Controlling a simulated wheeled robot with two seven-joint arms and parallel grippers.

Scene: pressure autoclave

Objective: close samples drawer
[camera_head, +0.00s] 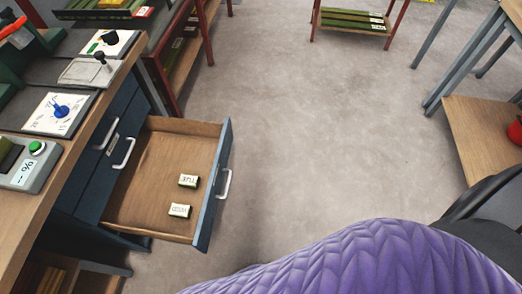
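The samples drawer (212,195) stands pulled out from the blue cabinet under the workbench at the left. It has a wooden inside, a blue-grey front and a pale bar handle (226,184) on the front's right face. Two small labelled blocks lie in it, one block (188,181) farther back and one block (180,211) nearer. Neither my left gripper nor my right gripper is in view.
The workbench (45,215) carries a panel with a blue knob (61,110) and a green-button box (27,165). Other closed drawers with pale handles (124,153) sit beside the open one. Concrete floor (320,140) is clear right of the drawer. A red-legged rack (352,22) and a wooden-shelved table (482,140) stand beyond.

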